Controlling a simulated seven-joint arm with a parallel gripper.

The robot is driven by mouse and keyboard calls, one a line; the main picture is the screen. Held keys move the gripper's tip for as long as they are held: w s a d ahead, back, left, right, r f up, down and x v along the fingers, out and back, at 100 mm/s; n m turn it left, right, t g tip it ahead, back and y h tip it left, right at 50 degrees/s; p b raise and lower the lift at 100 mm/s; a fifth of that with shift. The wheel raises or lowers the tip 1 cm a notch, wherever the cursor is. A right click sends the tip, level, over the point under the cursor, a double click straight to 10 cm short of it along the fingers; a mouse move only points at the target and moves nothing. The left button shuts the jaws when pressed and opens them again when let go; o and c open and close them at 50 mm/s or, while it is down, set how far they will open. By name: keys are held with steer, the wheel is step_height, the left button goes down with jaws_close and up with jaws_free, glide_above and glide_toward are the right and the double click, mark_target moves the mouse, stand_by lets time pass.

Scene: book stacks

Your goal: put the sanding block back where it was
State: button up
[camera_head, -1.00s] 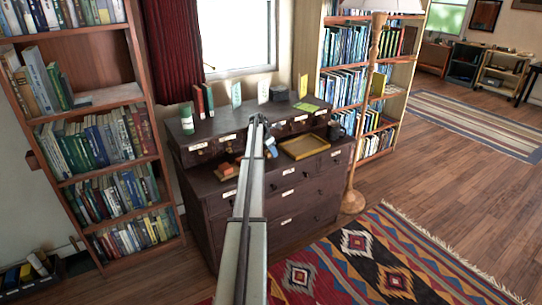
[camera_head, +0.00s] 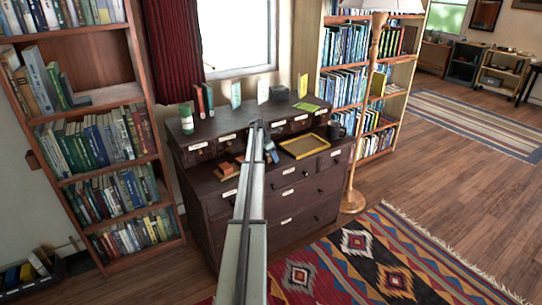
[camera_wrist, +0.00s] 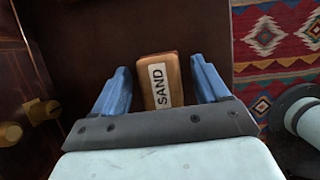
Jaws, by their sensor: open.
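The sanding block (camera_wrist: 160,80) is tan-brown with a white label reading SAND. In the wrist view it lies between the two blue fingers of my gripper (camera_wrist: 160,88), over a dark brown surface. Gaps show between the block and the fingers, so my gripper is open around it. Whether the block touches the surface is hard to tell. In the head view my gripper (camera_head: 270,153) is over the ledge of the dark drawer cabinet (camera_head: 285,215), left of a yellow-rimmed tray (camera_head: 289,151). My arm hides part of the ledge, and I cannot single out the block there.
Small orange and brown pieces (camera_head: 226,171) lie on the ledge left of my arm. A dark mug (camera_head: 336,130) stands behind the tray's right side. A green-and-white can (camera_head: 186,118) and upright books stand on the cabinet top. Brass knobs (camera_wrist: 42,110) are at the wrist view's left.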

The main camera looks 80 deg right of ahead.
steer(key=shift+r, duration=0.1)
steer(key=v, duration=1.2)
stand_by(1.1)
